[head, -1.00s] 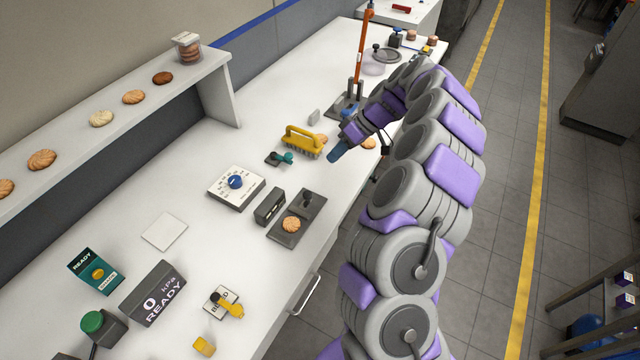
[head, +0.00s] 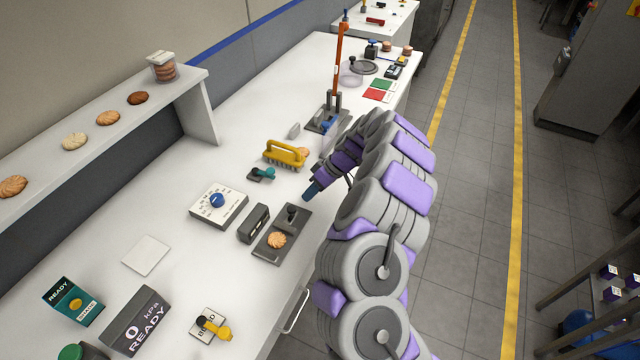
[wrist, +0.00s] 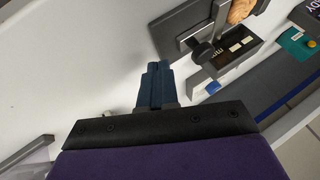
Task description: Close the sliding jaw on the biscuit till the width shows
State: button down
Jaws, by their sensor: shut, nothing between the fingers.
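The biscuit (head: 277,240) lies on a dark gauge plate (head: 268,253) near the front edge of the bench. The sliding jaw (head: 291,214), with a dark upright knob, stands on the same plate behind the biscuit, apart from it. My gripper (head: 309,193) is shut and empty, just beyond the jaw end of the plate. In the wrist view my blue fingers (wrist: 157,66) are together, apart from the jaw's knob (wrist: 203,53). The biscuit (wrist: 241,10) is cut by the top edge there.
A white dial box (head: 218,206) stands left of the readout box. A teal-handled piece (head: 262,174) and a yellow brush (head: 285,154) lie behind. An orange lever press (head: 339,70) stands farther back. The bench's front edge runs close beside my arm.

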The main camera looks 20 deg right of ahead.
aim_at(289, 217)
jog(key=shift+s+a+r, duration=0.25)
jog(key=shift+s+a, duration=0.25)
jog(key=shift+a, duration=0.3)
jog(key=shift+s+a, duration=0.25)
jog(key=shift+a, duration=0.3)
jog(key=shift+s+a, duration=0.1)
jog(key=shift+s+a+b, duration=0.45)
jog(key=shift+s+a, duration=0.05)
jog(key=shift+w+f, duration=0.1)
